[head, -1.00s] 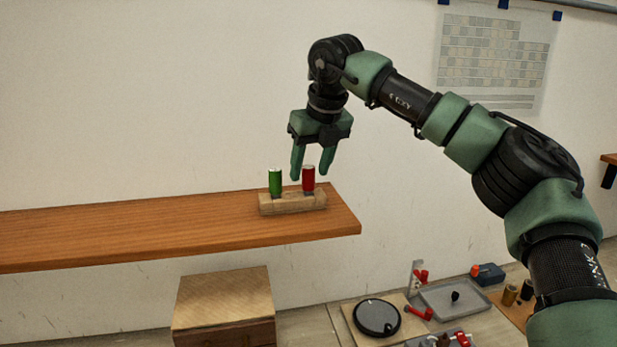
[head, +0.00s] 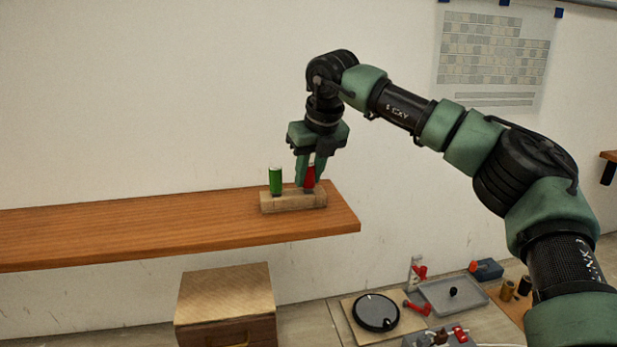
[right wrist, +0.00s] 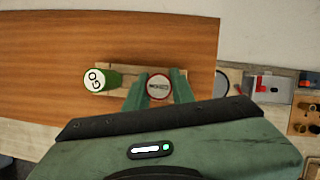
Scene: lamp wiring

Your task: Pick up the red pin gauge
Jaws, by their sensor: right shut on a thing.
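The red pin gauge (head: 310,174) stands upright in a wooden block (head: 292,202) on the wall shelf. My right gripper (head: 311,183) points down over it and is shut on it, one finger on each side. In the right wrist view the gauge's round lettered top (right wrist: 159,87) shows between the two fingers (right wrist: 158,92). The green pin gauge (head: 275,181) stands in the same block, just left of the red one; its top reads GO in the right wrist view (right wrist: 96,79). My left gripper is in neither view.
The wooden shelf (head: 150,225) is bare to the left of the block and ends a little to its right. Below are a wooden box (head: 225,300), a black disc (head: 376,312) on a board and a grey tray (head: 455,294). The wall is close behind.

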